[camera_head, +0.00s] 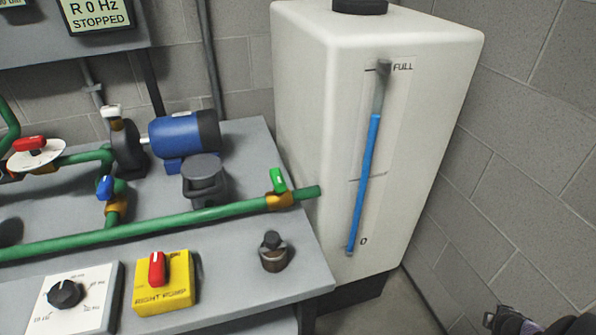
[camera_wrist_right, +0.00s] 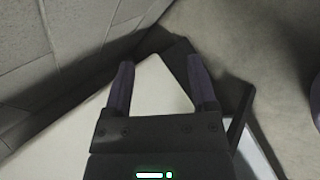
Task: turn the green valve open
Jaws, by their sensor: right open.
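The green valve (camera_head: 278,180) has a small green handle on a brass body, near the right end of a green pipe on the grey bench. Its handle points up and slightly left in the picture, across the line of the pipe. My right gripper (camera_head: 510,322) shows only partly at the lower right corner of the head view, far from the valve. In the right wrist view my right gripper (camera_wrist_right: 160,62) has its two fingers spread with nothing held between them. The valve does not show there. My left gripper is not in view.
The white tank (camera_head: 310,90) with a blue level gauge (camera_head: 366,170) stands right of the valve, close to the pipe end. A brown capped fitting (camera_head: 273,253), a yellow switch box (camera_head: 163,283), a blue valve (camera_head: 105,188) and a blue motor (camera_head: 180,133) also occupy the bench.

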